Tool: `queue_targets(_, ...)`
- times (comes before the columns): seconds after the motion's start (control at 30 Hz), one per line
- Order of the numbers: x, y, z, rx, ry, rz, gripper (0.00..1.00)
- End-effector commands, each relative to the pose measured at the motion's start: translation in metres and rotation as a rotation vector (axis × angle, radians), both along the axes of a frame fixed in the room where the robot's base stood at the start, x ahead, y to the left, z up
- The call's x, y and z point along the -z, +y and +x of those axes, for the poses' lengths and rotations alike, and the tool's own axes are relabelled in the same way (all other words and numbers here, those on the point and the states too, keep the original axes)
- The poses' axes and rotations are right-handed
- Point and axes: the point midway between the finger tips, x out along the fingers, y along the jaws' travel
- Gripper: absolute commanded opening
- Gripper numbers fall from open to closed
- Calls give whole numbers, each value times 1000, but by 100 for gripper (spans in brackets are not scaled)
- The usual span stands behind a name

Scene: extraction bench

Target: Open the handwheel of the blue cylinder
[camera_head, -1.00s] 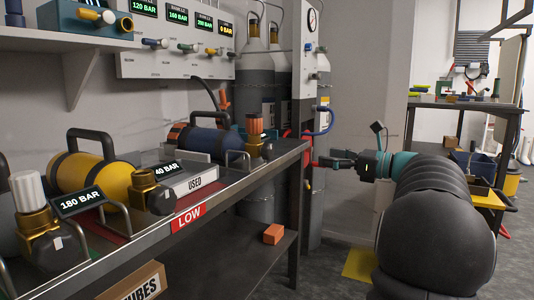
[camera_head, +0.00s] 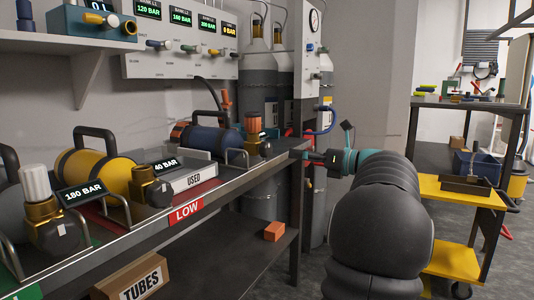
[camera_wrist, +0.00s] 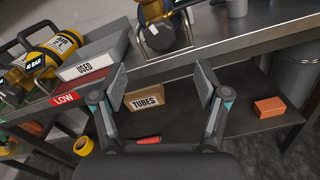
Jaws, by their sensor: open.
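The blue cylinder (camera_head: 212,141) lies on the bench in the head view, at its far part, with a black carry handle. Its orange handwheel (camera_head: 253,122) sits on top of a brass valve (camera_head: 253,142) at the cylinder's right end. My gripper (camera_head: 315,157) is beyond the bench's right end, to the right of the handwheel and apart from it. In the wrist view my gripper (camera_wrist: 160,82) is open, with nothing between its fingers. A brass valve with a dark round part (camera_wrist: 160,36) shows at the top edge there; no handwheel can be made out.
A USED box (camera_head: 193,178) stands between the cylinders. Tall gas cylinders (camera_head: 258,90) stand behind. A TUBES box (camera_head: 143,279) and an orange block (camera_head: 274,231) are on the lower shelf.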

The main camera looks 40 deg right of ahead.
Motion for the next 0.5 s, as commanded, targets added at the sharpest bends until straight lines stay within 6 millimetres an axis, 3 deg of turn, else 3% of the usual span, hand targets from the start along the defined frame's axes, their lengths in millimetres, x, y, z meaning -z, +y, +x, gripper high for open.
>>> queue_targets(0.3, 1, 24, 57, -3, 1, -1, 74)
queue_targets(0.5, 1, 33, 82, -1, 0, -1, 74)
